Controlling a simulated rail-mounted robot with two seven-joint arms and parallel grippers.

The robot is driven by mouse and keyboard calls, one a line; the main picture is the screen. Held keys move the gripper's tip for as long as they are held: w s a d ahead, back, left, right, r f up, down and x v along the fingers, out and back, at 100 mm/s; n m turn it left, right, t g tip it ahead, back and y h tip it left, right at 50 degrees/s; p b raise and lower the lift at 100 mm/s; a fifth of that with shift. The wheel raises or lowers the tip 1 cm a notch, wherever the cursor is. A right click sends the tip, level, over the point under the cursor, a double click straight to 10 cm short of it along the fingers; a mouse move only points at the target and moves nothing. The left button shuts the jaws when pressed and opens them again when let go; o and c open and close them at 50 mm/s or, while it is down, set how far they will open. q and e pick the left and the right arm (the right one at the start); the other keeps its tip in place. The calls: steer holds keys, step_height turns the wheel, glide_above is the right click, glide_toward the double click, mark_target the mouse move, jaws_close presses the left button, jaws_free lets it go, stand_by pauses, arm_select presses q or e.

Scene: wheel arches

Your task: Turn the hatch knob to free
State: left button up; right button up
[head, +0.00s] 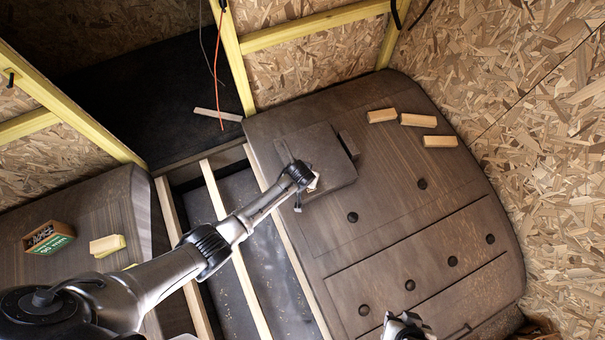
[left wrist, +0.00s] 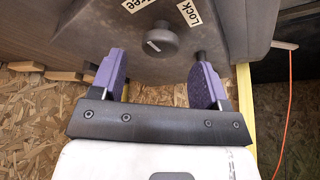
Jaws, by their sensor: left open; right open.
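The hatch (head: 325,150) is a raised square panel on the big dark wheel arch, and its grey face also shows in the left wrist view (left wrist: 95,40). The round dark knob (left wrist: 161,38) stands on that face with a small pale mark on it. White labels reading "Free" (left wrist: 136,3) and "Lock" (left wrist: 190,12) lie above it. My left gripper (left wrist: 158,80) is open with purple pads, the knob ahead between its fingers and apart from them. In the head view my left gripper (head: 310,186) covers the knob. My right gripper (head: 405,326) is at the bottom edge, away from the hatch.
Several wooden blocks (head: 418,120) lie on the arch beyond the hatch. A small box (head: 49,238) and another block (head: 107,246) sit on the left arch. An orange cord (head: 217,70) hangs at the back.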

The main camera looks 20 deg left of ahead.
arm_select(q)
steer(key=v, duration=1)
steer(key=shift+r+p, duration=0.15)
steer(key=shift+p, duration=0.25)
